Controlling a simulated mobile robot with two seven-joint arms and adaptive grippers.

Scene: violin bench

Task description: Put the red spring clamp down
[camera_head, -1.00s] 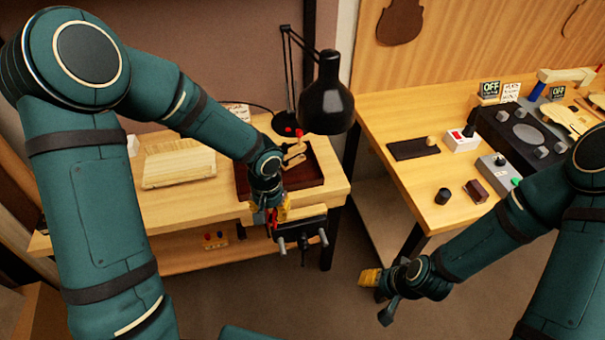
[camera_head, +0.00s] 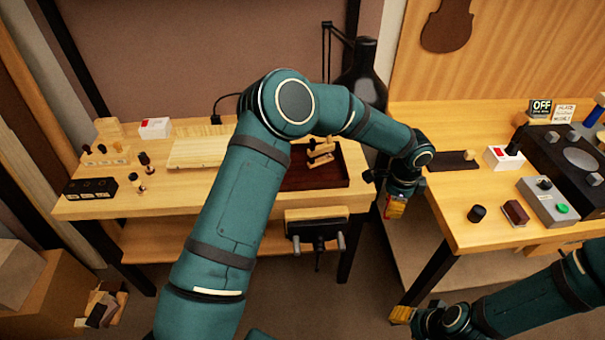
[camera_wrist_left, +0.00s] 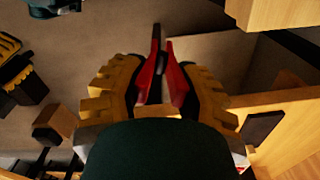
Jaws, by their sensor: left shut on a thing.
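The red spring clamp (camera_wrist_left: 150,78) shows in the left wrist view, between the yellow finger pads of my left gripper (camera_wrist_left: 160,95). That gripper is shut on it, and the clamp's two red arms stick out past the fingers. In the head view my left gripper (camera_head: 395,207) hangs over the gap between the two benches, by the right bench's left edge. My right gripper (camera_head: 402,314) is low at the right in the head view. Only part of its yellow fingers shows, and their opening is unclear.
The left bench (camera_head: 95,208) holds a dark red tray (camera_head: 330,178) with wooden clamps, a pale board (camera_head: 200,152) and a black block (camera_head: 90,188). A vise (camera_head: 315,230) juts from its front. The right bench (camera_head: 445,205) carries a grey switch box (camera_head: 548,200) and a black knob (camera_head: 477,213).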

